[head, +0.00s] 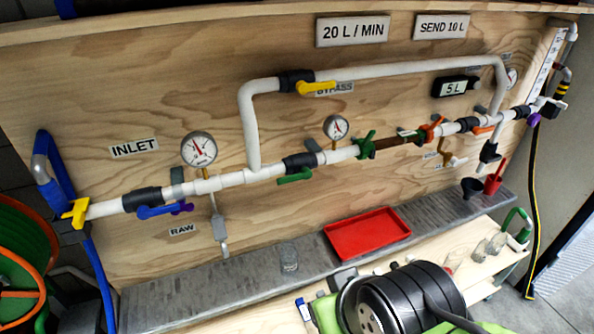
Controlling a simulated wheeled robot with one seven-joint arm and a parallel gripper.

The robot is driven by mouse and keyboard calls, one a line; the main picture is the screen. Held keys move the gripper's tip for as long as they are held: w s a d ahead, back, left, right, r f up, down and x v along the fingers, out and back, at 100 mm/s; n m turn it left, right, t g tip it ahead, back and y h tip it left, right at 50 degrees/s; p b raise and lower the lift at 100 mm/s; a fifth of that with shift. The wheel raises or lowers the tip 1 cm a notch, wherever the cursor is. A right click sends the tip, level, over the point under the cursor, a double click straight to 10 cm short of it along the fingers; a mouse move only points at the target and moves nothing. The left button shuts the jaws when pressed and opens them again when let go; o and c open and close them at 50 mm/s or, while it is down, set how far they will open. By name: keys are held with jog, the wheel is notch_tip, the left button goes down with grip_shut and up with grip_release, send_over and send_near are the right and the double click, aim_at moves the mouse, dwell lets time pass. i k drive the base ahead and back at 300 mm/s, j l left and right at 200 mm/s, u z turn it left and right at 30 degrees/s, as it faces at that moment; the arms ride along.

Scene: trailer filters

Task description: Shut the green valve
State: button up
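The green valve has a green lever handle (295,177) just below a black valve body (300,162) on the white main pipe, in the middle of the plywood panel. The lever lies roughly along the line of the pipe. A separate green winged fitting (366,145) sits on the same pipe to its right, next to a brown section. My gripper cannot be made out in the head view, and nothing is seen touching the green lever.
A blue lever (163,211) sits on the pipe at left, a yellow lever (315,88) on the bypass above. Two gauges (198,149) (336,128) flank the green valve. Below are a grey ledge (235,280), a glass (288,257) and a red tray (367,233).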

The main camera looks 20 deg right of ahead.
aim_at(306, 173)
jog(key=k+l+u, duration=0.1)
jog(key=u, duration=0.7)
jog(key=k+u, duration=0.15)
jog(key=u, duration=0.3)
jog(key=k+u, duration=0.1)
jog(key=u, duration=0.3)
